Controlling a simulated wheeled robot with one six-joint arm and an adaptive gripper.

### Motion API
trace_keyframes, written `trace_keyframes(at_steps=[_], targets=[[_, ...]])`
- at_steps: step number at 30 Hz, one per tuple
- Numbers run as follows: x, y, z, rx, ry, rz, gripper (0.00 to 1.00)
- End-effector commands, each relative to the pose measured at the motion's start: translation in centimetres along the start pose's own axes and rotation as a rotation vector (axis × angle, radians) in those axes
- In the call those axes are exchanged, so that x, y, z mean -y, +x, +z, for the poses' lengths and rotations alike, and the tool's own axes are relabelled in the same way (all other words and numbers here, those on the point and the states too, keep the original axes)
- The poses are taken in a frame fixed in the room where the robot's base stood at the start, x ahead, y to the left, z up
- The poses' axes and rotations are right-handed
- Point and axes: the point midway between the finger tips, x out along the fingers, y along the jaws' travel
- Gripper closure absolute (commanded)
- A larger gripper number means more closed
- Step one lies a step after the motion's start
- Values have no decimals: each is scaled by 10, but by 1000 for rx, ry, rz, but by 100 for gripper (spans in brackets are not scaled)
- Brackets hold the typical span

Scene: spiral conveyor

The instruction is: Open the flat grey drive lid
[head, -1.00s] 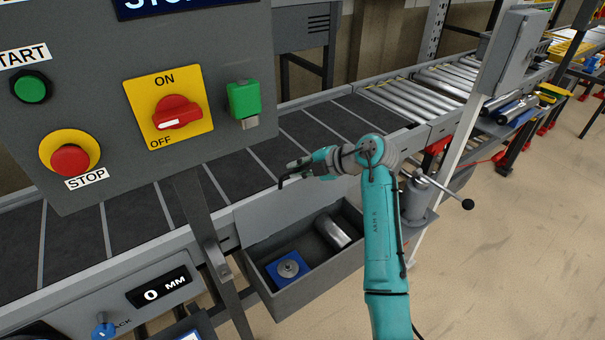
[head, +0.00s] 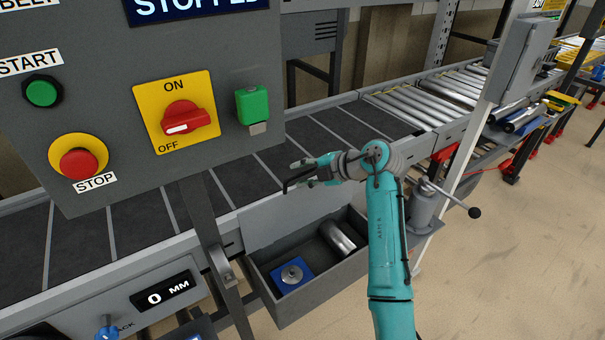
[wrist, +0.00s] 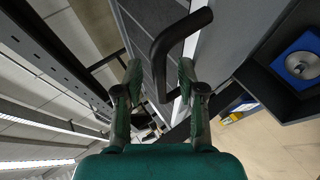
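The flat grey drive lid (head: 290,222) stands raised along the conveyor's side, behind an open grey box (head: 318,282). A black bent handle (head: 290,185) shows at its upper edge, partly hidden by my gripper (head: 302,172). In the wrist view the handle (wrist: 172,45) runs between and beyond my fingers, with gaps on both sides. My gripper (wrist: 158,75) is open around it and not clamped. Inside the box are a metal cylinder (head: 338,238) and a blue plate with a round metal disc (head: 291,274).
A control panel (head: 225,100) with a red switch and buttons stands at the left, in front of the dark belt (head: 310,135). A crank post (head: 425,207) stands to the right of my arm.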

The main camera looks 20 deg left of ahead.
Motion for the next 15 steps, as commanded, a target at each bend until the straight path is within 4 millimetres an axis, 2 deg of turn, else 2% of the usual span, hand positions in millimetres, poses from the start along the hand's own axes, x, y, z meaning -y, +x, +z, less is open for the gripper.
trace_keyframes(at_steps=[5,15], targets=[[0,-18,1,2,-1,2,61],[0,-84,1,3,-1,3,61]])
